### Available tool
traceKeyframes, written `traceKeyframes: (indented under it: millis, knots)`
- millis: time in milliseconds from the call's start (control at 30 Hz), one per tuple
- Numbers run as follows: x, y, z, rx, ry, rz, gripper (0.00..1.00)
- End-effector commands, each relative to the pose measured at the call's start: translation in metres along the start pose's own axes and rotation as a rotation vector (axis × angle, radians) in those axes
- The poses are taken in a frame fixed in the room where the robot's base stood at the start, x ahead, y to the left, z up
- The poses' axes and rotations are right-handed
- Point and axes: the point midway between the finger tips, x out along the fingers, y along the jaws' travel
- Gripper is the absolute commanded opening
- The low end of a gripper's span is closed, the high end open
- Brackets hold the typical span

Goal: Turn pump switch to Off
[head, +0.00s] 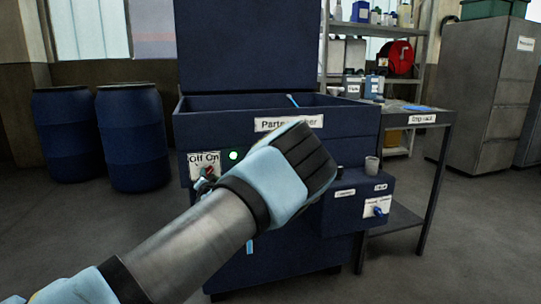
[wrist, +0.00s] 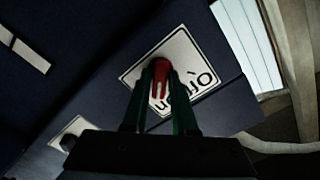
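The pump switch has a red knob on a white plate (head: 197,160) marked "Off" and "On", on the front left of the blue parts washer. In the wrist view the red knob (wrist: 160,76) stands before the white plate (wrist: 196,58), whose lettering shows upside down. My gripper (wrist: 161,90) has its two dark green fingers apart, one on each side of the knob and very close to it. I cannot tell whether they press on it. In the head view my forearm and wrist cover the area right of the switch. Which way the knob points is unclear.
A green lamp (head: 233,155) glows beside the switch plate. The washer (head: 350,115) has its lid raised. A lower box (head: 343,207) with a blue knob (head: 378,211) juts out at the right. A side table (head: 436,117) and blue drums (head: 133,140) stand farther off.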

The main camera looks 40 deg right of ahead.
Motion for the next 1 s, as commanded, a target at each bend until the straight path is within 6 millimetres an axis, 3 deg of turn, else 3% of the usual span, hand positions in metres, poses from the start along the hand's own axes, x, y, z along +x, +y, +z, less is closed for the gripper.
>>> traceKeyframes:
  millis: [200, 333, 1000]
  knots:
    - [0.0, 0.0001, 0.0, 0.0, 0.0, 0.0, 0.02]
    - [0.0003, -0.0003, 0.0008, -0.081, 0.0, -0.001, 0.02]
    - [0.0004, 0.0017, 0.0096, -1.297, 0.002, -0.002, 0.02]
